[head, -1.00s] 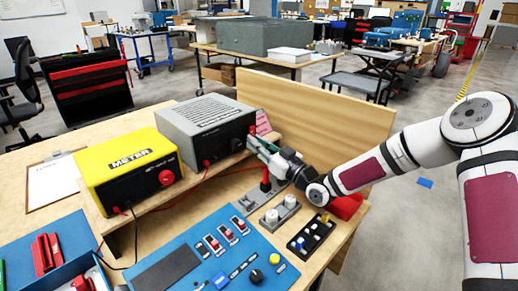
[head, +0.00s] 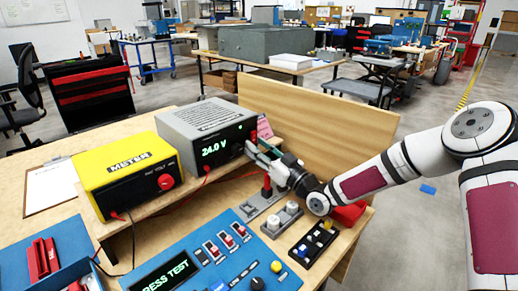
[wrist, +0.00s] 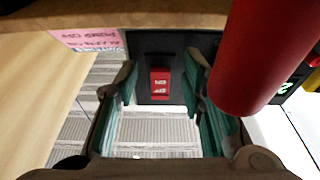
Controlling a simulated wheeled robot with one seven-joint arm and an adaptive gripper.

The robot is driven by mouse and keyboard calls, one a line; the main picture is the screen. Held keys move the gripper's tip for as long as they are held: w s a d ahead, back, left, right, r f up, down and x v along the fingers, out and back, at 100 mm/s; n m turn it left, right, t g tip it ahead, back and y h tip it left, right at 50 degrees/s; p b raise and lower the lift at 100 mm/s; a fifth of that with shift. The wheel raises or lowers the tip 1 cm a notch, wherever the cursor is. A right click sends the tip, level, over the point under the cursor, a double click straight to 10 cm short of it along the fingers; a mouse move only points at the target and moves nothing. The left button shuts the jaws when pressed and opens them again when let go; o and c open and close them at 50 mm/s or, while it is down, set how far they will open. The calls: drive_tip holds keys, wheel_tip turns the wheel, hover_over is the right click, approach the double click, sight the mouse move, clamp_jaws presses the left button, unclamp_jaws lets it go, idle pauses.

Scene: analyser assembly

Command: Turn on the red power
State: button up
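The grey power supply (head: 205,125) stands on the raised shelf, and its front display (head: 222,145) glows green with "24.0 V". The red power switch (wrist: 160,85) sits in a black panel and shows between my fingertips in the wrist view. My gripper (wrist: 163,100) is open and empty, with its green-padded fingers on either side of the switch.
A red-handled lever (head: 267,187) stands just below my gripper; a large red cylinder (wrist: 265,50) is close in the wrist view. A pink note (wrist: 90,40) is beside the switch. The yellow meter (head: 125,172) and blue control panel (head: 215,265) are to the left and front; a wooden board (head: 320,125) stands behind.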

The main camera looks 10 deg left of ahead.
wheel_tip(320, 180, up, 10)
idle(0.5)
drive_tip(key=shift+d+f, duration=0.1)
drive_tip(key=g+h+p, duration=0.2)
drive_tip(key=p, duration=0.8)
approach(254, 133)
drive_tip(key=x, duration=0.8)
clamp_jaws()
